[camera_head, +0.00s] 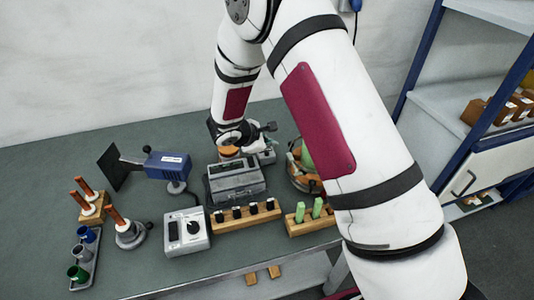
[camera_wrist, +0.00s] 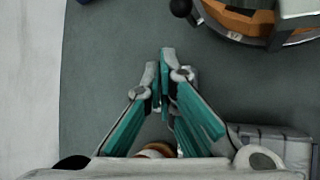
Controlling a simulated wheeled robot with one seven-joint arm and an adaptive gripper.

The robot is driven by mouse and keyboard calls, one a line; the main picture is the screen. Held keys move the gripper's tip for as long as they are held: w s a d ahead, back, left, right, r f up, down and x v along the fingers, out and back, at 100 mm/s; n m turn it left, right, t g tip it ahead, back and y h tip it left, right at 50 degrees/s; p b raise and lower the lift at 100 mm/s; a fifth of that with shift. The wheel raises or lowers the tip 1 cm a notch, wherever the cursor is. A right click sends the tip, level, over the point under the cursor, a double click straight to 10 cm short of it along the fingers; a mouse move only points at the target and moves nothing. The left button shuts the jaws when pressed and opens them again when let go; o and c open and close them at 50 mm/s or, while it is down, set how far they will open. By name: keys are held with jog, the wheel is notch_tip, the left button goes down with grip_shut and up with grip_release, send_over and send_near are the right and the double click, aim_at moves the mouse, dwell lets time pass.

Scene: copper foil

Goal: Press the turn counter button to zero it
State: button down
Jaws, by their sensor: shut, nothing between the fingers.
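A grey box with a dark front panel (camera_head: 236,183) stands mid-bench in the head view. A light grey box with a black dial (camera_head: 187,232) stands to its front left. I cannot tell for sure which is the turn counter, and no button is clearly made out. My gripper (camera_wrist: 165,66) is shut and empty in the wrist view, its fingertips over bare green bench. A grey box (camera_wrist: 270,145) shows at the lower right of the wrist view, beside the fingers.
A round holder with orange and green pieces (camera_head: 303,168) stands right of the dark-fronted box. Wooden blocks (camera_head: 244,218) with pegs line the front. The back left bench is clear.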

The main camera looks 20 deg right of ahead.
jog(key=shift+r+p, duration=0.5)
jog(key=shift+r, duration=1.65)
